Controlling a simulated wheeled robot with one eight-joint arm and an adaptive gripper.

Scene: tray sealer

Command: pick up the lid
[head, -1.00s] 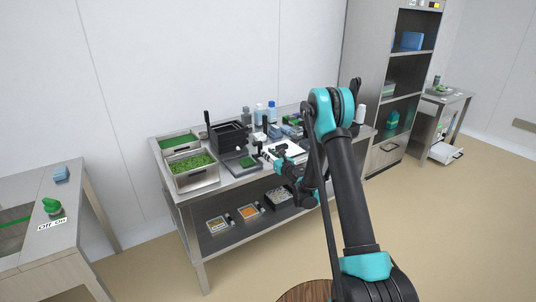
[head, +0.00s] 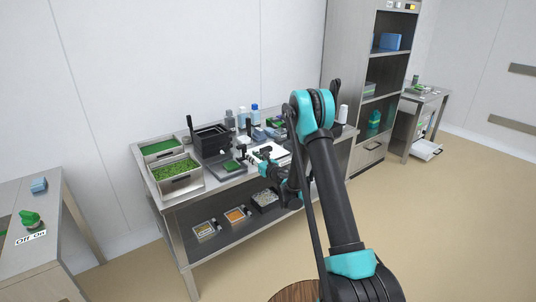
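I cannot make out a clear lid; it may be among the small items on the steel table or hidden behind my arm. A black open-topped box (head: 211,138), apparently the tray sealer, stands on the table (head: 195,189) with an upright black handle at its left. My gripper (head: 257,160) is over the front middle of the table, right of the box, beside a white item (head: 279,154). It is too small and dark to see whether its fingers are open or shut, or whether they hold anything.
Steel bins of green pieces (head: 178,174) stand at the table's left end. Bottles (head: 254,114) line the back. Small trays (head: 236,215) sit on the lower shelf. A tall cabinet (head: 347,80) stands right; a counter with a green knob (head: 30,219) stands left. The right-hand floor is clear.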

